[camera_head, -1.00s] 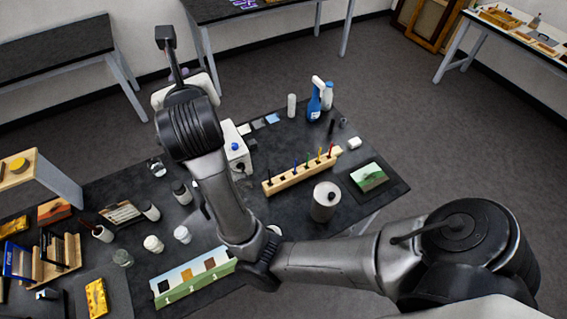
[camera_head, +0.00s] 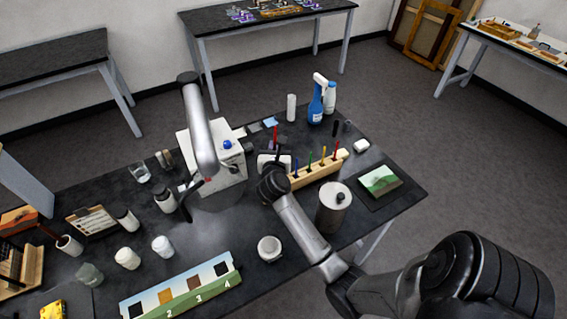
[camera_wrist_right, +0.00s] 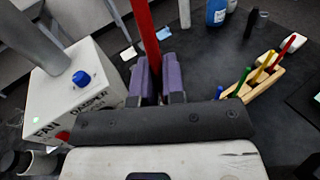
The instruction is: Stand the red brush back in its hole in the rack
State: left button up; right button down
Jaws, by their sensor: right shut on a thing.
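The red brush (camera_head: 275,133) stands roughly upright in my right gripper (camera_head: 274,153), which is shut on it. In the right wrist view the long red handle (camera_wrist_right: 146,38) rises between the purple finger pads of my right gripper (camera_wrist_right: 155,80); its lower end is hidden. The wooden rack (camera_head: 328,168) lies just right of the gripper in the head view, its left end hidden behind my wrist. The rack also shows at the right of the wrist view (camera_wrist_right: 268,85), with blue, green, yellow and another red handle standing in it. My left gripper is not in view.
A white box with a blue knob (camera_head: 228,145) and a grey pipe (camera_head: 198,125) stand left of the gripper. A metal canister (camera_head: 333,207) is in front of the rack. A blue spray bottle (camera_head: 316,102) stands behind it.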

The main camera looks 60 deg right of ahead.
notch_tip(320, 180, down, 12)
jog(key=s+d+b, duration=0.1)
jog(key=d+b, duration=0.1)
jog(key=b, duration=0.6)
jog(key=shift+s+d+f, duration=0.2)
jog(key=shift+s+f, duration=0.05)
jog(key=shift+s, duration=0.1)
jog(key=c, duration=1.1)
grip_release()
